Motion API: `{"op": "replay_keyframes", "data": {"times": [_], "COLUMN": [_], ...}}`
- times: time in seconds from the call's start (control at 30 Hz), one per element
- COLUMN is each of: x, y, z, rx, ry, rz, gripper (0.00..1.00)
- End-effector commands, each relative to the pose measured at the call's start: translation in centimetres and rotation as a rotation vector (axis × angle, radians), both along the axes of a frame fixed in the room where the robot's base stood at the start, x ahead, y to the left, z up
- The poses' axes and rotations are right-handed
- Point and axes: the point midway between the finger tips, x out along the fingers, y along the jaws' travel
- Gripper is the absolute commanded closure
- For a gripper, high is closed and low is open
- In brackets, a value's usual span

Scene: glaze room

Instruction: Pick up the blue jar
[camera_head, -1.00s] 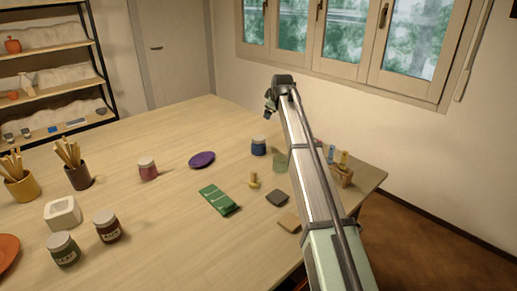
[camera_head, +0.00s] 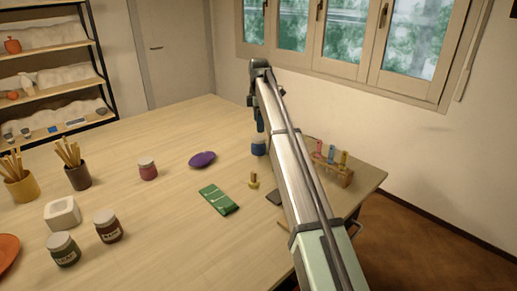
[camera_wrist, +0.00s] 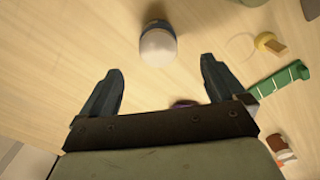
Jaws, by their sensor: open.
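The blue jar (camera_head: 258,147) stands upright on the table in the head view, partly behind my arm. In the wrist view the jar (camera_wrist: 156,40) shows its pale lid, with a dark blue body at the top, just beyond my fingertips. My gripper (camera_wrist: 157,72) is open and empty, its two dark fingers spread to either side below the jar in the picture. In the head view my gripper (camera_head: 258,122) hangs just above the jar and looks close to it. Whether they touch cannot be seen there; in the wrist view they are apart.
The table's back left is clear.

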Motion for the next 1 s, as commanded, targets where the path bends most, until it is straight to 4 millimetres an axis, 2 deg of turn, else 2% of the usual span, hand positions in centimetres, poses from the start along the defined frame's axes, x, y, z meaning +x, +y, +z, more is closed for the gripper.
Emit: {"op": "replay_keyframes", "data": {"times": [0.3, 0.57, 0.9, 1.0], "x": [0.0, 0.1, 0.2, 0.2], "y": [0.0, 0.0, 0.0, 0.1], "z": [-5.4, -6.7, -10.7, -11.4], "rx": [0.0, 0.0, 0.0, 0.0], "ry": [-0.001, -0.002, -0.002, -0.002], "rz": [-0.002, -0.002, -0.002, -0.002], "gripper": [0.03, 0.03, 0.03, 0.03]}}
